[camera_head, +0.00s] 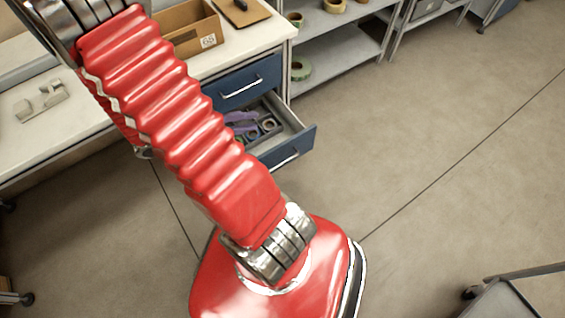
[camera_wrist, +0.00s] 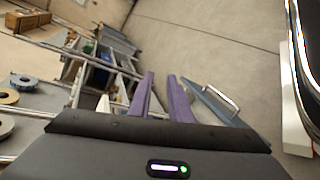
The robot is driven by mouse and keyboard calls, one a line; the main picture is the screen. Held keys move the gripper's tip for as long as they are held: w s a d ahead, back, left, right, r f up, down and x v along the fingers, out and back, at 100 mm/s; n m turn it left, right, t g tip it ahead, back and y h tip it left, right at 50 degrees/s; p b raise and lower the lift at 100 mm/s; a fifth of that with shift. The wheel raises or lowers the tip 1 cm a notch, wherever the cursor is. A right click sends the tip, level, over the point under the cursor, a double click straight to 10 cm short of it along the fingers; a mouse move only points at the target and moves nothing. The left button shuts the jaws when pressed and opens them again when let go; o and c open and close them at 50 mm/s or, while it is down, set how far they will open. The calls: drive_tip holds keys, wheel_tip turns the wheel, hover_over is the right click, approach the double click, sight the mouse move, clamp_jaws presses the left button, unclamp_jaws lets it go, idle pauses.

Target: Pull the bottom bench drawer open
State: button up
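The white-topped bench (camera_head: 222,60) has a shut blue upper drawer (camera_head: 242,82) with a silver handle. The drawer below it (camera_head: 300,146) stands pulled out, its blue front and silver handle (camera_head: 285,160) clear of the bench. I cannot tell whether another drawer lies lower, as my red arm hides that part. My gripper (camera_wrist: 161,76) shows two purple fingers, apart with nothing between them. In the wrist view a blue panel with a pale handle (camera_wrist: 224,97) is right of the fingers, apparently a drawer front. In the head view purple shapes show at the open drawer, partly behind my arm.
Dark and round items (camera_head: 267,124) lie in the open drawer. A cardboard box (camera_head: 190,30) stands on the bench. A grey shelf (camera_head: 335,70) with tape reels is to its right. The concrete floor is open right of the drawers; a grey cart (camera_head: 515,295) is at lower right.

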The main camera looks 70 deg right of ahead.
drive_tip(key=w+a+r+n+t+y, duration=0.1)
drive_tip(key=w+a+r+t+y, duration=0.2)
drive_tip(key=a+r+t, duration=0.2)
drive_tip(key=w+a+r+n+t+y, duration=0.1)
drive_tip(key=w+a+r+t+y, duration=0.2)
drive_tip(key=a+r, duration=0.5)
drive_tip(key=w+a+r+n+t+y, duration=0.1)
drive_tip(key=w+a+r+t+y, duration=0.2)
drive_tip(key=a, duration=1.3)
wheel_tip(320, 180, up, 5)
drive_tip(key=t+y, duration=0.1)
drive_tip(key=t, duration=0.2)
drive_tip(key=shift+w+a+f+n+t, duration=0.15)
drive_tip(key=shift+w+a+n+t, duration=0.15)
drive_tip(key=shift+w, duration=0.1)
drive_tip(key=shift+d, duration=0.15)
